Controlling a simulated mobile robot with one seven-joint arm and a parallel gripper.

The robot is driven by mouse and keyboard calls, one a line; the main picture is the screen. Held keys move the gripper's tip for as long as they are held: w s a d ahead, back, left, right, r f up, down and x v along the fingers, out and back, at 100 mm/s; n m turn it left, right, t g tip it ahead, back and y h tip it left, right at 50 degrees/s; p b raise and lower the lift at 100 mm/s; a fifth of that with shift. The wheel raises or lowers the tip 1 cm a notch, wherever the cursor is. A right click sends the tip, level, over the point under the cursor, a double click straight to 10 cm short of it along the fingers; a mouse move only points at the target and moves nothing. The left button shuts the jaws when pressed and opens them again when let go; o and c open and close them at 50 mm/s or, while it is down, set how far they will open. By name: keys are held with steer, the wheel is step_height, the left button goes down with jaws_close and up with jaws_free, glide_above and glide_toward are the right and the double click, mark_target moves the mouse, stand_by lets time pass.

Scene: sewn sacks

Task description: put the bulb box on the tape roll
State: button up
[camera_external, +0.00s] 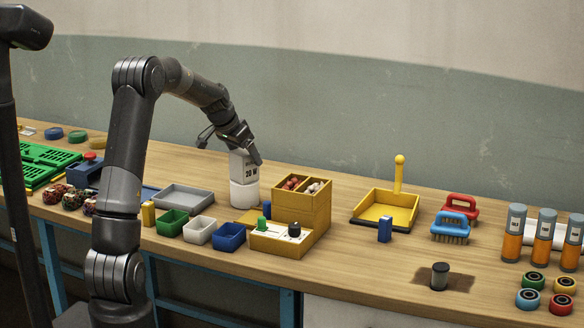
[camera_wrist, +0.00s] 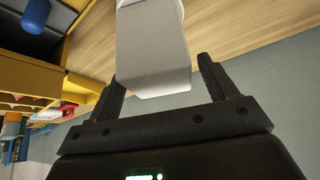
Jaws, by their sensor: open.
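The bulb box (camera_external: 247,171) is a pale box with dark lettering reading "20 W". It stands upright on a white round roll (camera_external: 244,195), which looks like the tape roll, left of the yellow drawer box. My gripper (camera_external: 246,150) is at the top of the bulb box and hides part of it. In the wrist view the bulb box (camera_wrist: 153,55) lies between my two open fingers (camera_wrist: 160,80), with gaps showing on both sides. A little of the white roll (camera_wrist: 124,3) shows behind the box at the top edge.
A yellow drawer box (camera_external: 300,212) with round items in its top stands close on the right. A grey tray (camera_external: 183,196) and small green, white and blue bins (camera_external: 229,236) are to the left and front. A yellow dustpan (camera_external: 375,212) is farther right.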

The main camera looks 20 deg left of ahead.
steer(key=v, duration=1)
steer(key=s+d+r+n+y, duration=0.1)
steer(key=s+d+r, duration=0.2)
steer(key=s, duration=0.6)
steer(key=s+d+r+n, duration=0.1)
steer(key=s+d+r, duration=0.1)
steer(key=s, duration=0.8)
steer(key=s+f+n, duration=0.1)
steer(key=s+f, duration=0.1)
steer(key=s, duration=0.7)
steer(key=s+f+n+y, duration=0.1)
steer(key=s+f, duration=0.2)
steer(key=s, duration=0.7)
steer(key=shift+d, duration=0.45)
